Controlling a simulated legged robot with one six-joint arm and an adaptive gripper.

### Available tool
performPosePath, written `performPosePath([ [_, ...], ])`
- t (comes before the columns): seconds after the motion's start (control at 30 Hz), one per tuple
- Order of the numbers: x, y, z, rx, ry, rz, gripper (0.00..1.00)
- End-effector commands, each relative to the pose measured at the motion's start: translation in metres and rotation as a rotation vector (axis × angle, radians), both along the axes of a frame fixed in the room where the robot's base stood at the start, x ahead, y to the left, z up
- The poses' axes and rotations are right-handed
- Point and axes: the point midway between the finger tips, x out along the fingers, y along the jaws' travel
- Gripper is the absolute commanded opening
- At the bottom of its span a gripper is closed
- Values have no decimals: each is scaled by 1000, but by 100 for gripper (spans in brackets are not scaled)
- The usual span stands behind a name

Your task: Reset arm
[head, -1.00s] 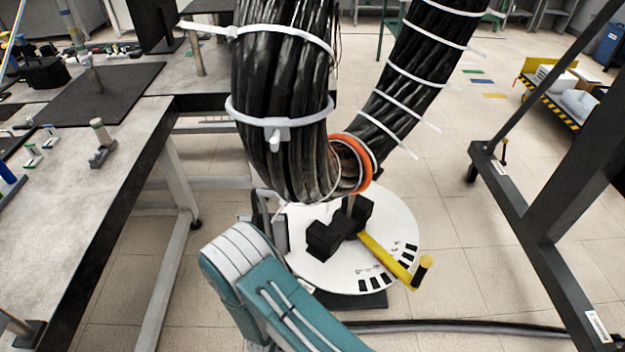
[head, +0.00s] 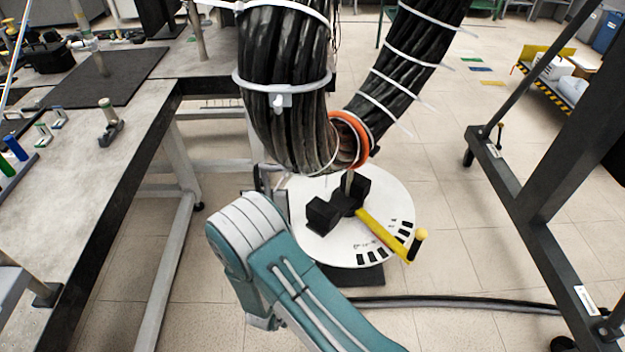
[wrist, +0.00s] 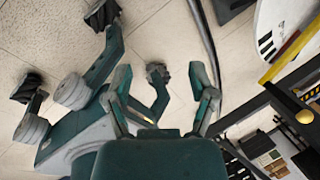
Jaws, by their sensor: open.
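My gripper (wrist: 160,70) shows in the wrist view with its two teal fingers spread apart. Nothing is between the fingertips, and the floor and parts of my own legs show behind them. In the head view my teal and grey arm (head: 275,260) rises from the bottom edge and is bent. My gripper cannot be made out there. The arm stands in front of a white round turntable (head: 385,205), which also shows at the top right of the wrist view (wrist: 275,18).
A thick black cable bundle (head: 285,100) with white ties and an orange ring (head: 352,128) hangs above the turntable. A yellow handle (head: 385,236) sticks out from the turntable. A workbench (head: 85,195) stands left, a dark frame (head: 520,210) right. A cable (head: 450,301) crosses the floor.

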Motion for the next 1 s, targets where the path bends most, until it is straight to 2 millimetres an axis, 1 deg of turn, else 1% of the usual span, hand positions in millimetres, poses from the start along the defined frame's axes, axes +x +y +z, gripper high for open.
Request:
performPosePath([
  [0.03, 6, 3, 9, 13, 0, 17, 73],
  [0.17, 18, 10, 32, 41, 8, 82, 73],
  [0.27, 30, 16, 56, 68, 10, 149, 73],
  [0.37, 45, 20, 89, 97, 7, 241, 73],
  [0.5, 65, 20, 146, 132, -11, 406, 73],
  [0.57, 72, 18, 171, 140, -21, 480, 73],
  [0.6, 76, 15, 187, 144, -30, 528, 73],
  [0.67, 80, 10, 211, 145, -46, 602, 73],
  [0.7, 82, 6, 227, 144, -56, 651, 73],
  [0.77, 85, -1, 251, 136, -74, 724, 73],
  [0.8, 85, -7, 266, 130, -85, 773, 73],
  [0.87, 86, -15, 288, 116, -104, 845, 73],
  [0.9, 85, -22, 302, 104, -117, 894, 73],
  [0.97, 83, -33, 323, 82, -135, 965, 73],
  [1.0, 81, -40, 337, 64, -147, 1013, 73],
])
